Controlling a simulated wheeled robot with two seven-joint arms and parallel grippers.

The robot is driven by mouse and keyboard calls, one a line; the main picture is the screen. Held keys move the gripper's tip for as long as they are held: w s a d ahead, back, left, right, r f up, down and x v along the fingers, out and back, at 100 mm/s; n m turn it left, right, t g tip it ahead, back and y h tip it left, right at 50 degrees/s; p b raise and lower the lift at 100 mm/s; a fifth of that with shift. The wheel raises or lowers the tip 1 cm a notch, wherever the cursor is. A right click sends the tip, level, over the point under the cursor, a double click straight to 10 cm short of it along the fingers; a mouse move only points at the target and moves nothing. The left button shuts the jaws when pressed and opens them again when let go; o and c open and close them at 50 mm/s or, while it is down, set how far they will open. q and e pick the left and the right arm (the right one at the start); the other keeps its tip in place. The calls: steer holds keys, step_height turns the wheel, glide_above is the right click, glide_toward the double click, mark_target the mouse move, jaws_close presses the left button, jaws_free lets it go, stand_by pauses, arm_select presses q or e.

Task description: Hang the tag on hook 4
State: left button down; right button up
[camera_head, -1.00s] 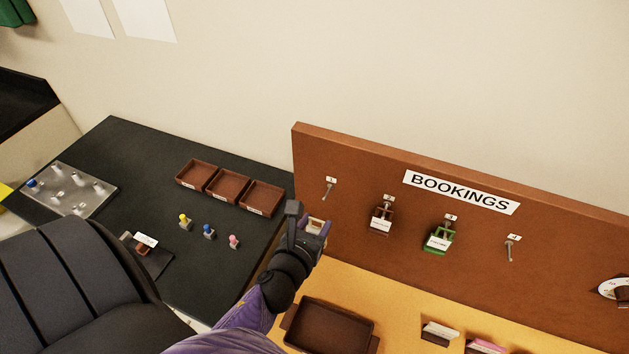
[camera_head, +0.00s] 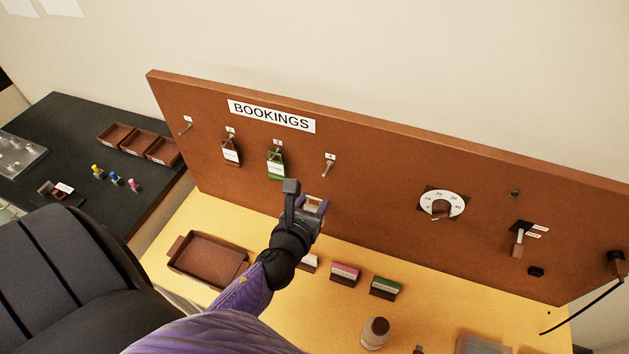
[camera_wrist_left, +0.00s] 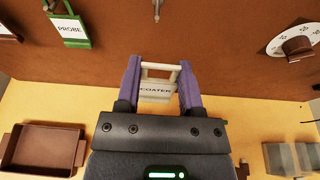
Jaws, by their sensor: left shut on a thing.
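My left gripper (camera_head: 313,203) is shut on a cream tag (camera_wrist_left: 156,93) with a square loop and a white label reading COATER. In the left wrist view the tag sits between the purple fingers, loop upward. Hook 4 (camera_head: 328,169) is a bare metal peg on the brown board, just above and to the right of my left gripper in the head view. It also shows at the top edge of the left wrist view (camera_wrist_left: 156,9), apart from the tag. My right gripper is not in view.
A brown tag (camera_head: 231,153) and a green PROBE tag (camera_head: 276,164) hang on neighbouring hooks; the leftmost hook (camera_head: 185,127) is bare. A dial (camera_head: 442,204) is right of hook 4. A brown tray (camera_head: 208,260) and several card holders stand on the yellow bench below.

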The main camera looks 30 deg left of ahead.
mark_target(325, 173)
arm_select(q)
steer(key=w, duration=0.1)
steer(key=w+a, duration=0.1)
steer(key=w, duration=0.3)
steer(key=shift+a, duration=0.4)
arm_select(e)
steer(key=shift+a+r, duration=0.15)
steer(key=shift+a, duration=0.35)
arm_select(q)
steer(key=shift+s, duration=0.1)
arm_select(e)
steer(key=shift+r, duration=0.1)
arm_select(q)
steer(key=shift+w+a, duration=0.25)
steer(key=shift+w, duration=0.75)
steer(key=shift+w+a, duration=0.2)
steer(key=shift+w, duration=0.8)
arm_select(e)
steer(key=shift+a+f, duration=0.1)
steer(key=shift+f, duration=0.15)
arm_select(q)
steer(key=shift+f, duration=0.15)
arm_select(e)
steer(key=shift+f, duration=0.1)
arm_select(q)
steer(key=shift+f+b, duration=0.35)
steer(key=shift+b, duration=0.1)
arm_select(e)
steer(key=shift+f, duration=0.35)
